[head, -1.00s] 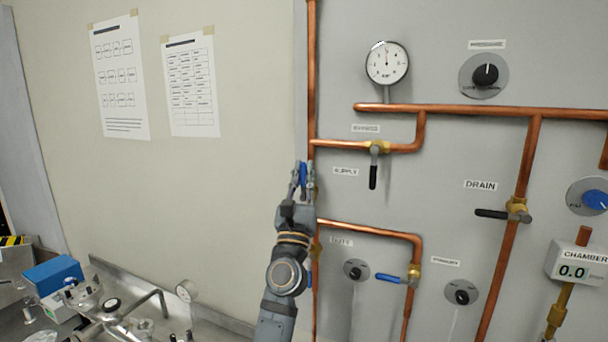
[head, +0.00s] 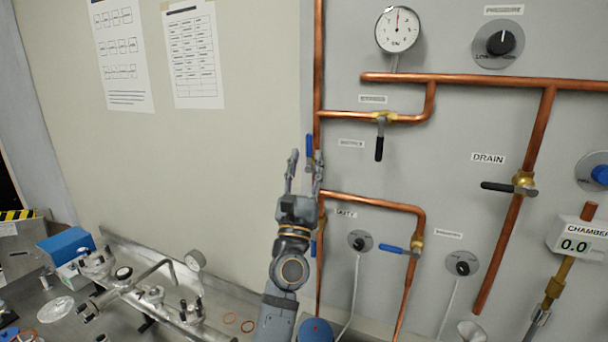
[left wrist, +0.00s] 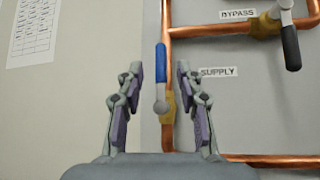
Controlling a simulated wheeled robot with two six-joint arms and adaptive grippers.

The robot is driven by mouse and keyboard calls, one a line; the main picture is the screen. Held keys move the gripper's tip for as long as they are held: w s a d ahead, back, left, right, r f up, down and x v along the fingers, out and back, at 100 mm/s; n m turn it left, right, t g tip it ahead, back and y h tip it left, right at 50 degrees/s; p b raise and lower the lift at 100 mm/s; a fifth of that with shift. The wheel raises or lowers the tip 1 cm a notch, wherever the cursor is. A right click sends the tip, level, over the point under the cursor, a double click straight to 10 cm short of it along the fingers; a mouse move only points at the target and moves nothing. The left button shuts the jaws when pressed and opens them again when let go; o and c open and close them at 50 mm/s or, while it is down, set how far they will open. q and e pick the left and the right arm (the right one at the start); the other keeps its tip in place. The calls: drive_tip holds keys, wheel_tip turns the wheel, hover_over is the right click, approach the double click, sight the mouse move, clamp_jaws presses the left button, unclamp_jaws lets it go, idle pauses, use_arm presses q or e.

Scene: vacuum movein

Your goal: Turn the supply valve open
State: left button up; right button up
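The supply valve has a blue lever (left wrist: 160,65) and a brass body (left wrist: 168,106) on the vertical copper pipe, left of the SUPPLY label (left wrist: 218,72) in the left wrist view. The lever points up, in line with the pipe, and it also shows in the head view (head: 309,147). My left gripper (head: 305,165) is open, its fingers apart on either side of the lever as seen from the wrist. I cannot tell how far the fingertips are from it in depth. In the head view the gripper partly hides the valve. My right gripper is not in view.
The bypass valve's black lever (head: 379,147) hangs down to the right. Another blue lever (head: 390,249) and the drain valve's black lever (head: 495,187) are further right. A metal bench with fittings (head: 130,285) is at lower left.

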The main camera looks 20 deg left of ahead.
use_arm(q)
drive_tip(key=shift+v, duration=1.55)
